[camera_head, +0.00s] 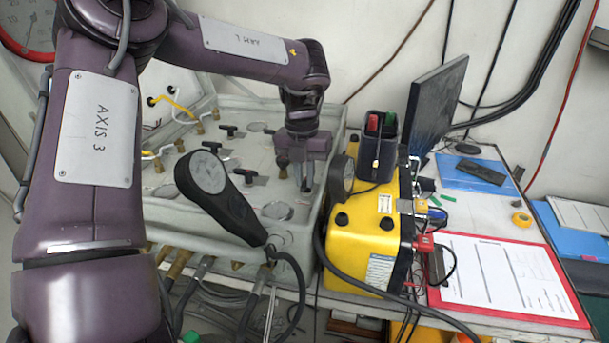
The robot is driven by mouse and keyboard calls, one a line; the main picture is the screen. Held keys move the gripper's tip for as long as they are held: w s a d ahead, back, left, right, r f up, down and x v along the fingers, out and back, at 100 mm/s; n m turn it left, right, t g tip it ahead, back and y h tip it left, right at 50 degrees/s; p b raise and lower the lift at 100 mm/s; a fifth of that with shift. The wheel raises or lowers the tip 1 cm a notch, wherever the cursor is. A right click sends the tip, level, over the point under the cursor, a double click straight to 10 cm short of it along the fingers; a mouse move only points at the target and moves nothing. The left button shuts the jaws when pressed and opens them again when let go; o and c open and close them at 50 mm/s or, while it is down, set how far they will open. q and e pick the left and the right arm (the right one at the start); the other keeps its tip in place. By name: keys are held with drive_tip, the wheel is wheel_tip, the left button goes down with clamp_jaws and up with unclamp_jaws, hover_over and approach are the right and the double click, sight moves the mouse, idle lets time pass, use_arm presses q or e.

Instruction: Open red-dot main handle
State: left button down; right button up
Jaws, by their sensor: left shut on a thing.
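The air panel (170,208) is a pale grey box on the bench with several black T-shaped handles, such as one handle (228,130) at its back and another (245,174) nearer the front. My left gripper (306,186) points down at the panel's right side. It is shut on a small handle there, which the fingers mostly hide. A brass fitting (283,168) shows just left of the fingers. I cannot make out a red dot on any handle. My right gripper is not in view.
A yellow case (368,232) stands close on the right. Further right are a dark monitor (434,100) and a red clipboard (510,318). Hoses hang below the panel.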

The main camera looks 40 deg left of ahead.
use_arm(q)
drive_tip(key=shift+w+r, duration=0.1)
drive_tip(key=shift+r, duration=0.05)
drive_tip(key=c, duration=1.5)
unclamp_jaws()
drive_tip(key=shift+o, duration=0.2)
drive_tip(key=r, duration=0.7)
drive_tip(key=shift+a+r, duration=0.25)
drive_tip(key=shift+r, duration=0.05)
